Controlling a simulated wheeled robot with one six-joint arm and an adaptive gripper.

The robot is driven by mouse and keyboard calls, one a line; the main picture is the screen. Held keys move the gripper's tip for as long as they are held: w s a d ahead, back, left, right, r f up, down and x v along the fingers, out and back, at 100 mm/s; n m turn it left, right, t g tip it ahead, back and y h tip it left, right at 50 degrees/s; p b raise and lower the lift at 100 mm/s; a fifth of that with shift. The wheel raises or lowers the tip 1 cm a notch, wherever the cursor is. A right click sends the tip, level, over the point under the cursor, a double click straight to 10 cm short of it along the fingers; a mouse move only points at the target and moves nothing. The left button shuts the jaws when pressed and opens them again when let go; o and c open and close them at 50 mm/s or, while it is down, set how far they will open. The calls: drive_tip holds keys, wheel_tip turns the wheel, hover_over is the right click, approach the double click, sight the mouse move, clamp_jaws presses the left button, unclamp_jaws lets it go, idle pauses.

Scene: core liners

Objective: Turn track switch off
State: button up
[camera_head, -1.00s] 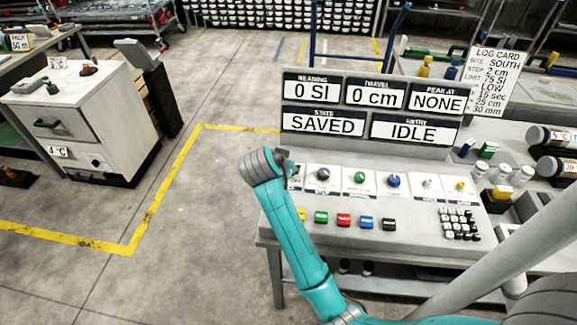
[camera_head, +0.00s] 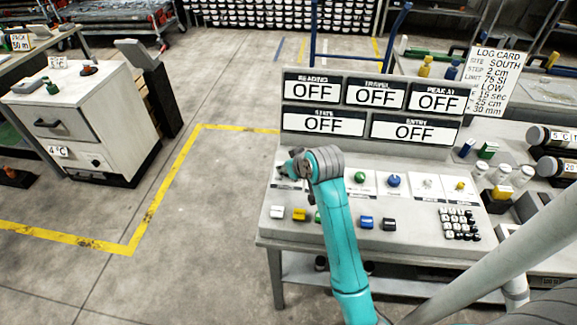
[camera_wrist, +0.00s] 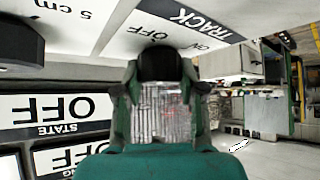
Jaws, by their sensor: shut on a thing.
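The track switch is a black knob (camera_wrist: 160,62) on the sloped console panel (camera_head: 262,228), beside a label reading TRACK (camera_wrist: 196,20) with ON and OFF marks in the wrist view. My gripper (camera_wrist: 160,78) has its fingers on both sides of the knob and is shut on it. In the head view my gripper (camera_head: 291,166) is at the panel's upper left end and hides the knob. The display board (camera_head: 376,148) above the panel reads OFF in all its windows. The knob's exact pointing direction cannot be told.
Right of my gripper are a green knob (camera_head: 360,177), a blue knob (camera_head: 393,180) and a keypad (camera_head: 460,224). Coloured buttons line the front, including a yellow one (camera_head: 299,214). A log card (camera_head: 494,80) stands behind right.

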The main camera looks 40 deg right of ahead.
drive_tip(key=shift+n+y, duration=0.6)
drive_tip(key=shift+n, duration=0.2)
drive_tip(key=o, duration=1.1)
drive_tip(key=shift+o, duration=0.2)
drive_tip(key=d+v, duration=0.1)
drive_tip(key=v, duration=1.1)
drive_tip(key=shift+s+a+f, duration=0.15)
drive_tip(key=shift+a, duration=0.25)
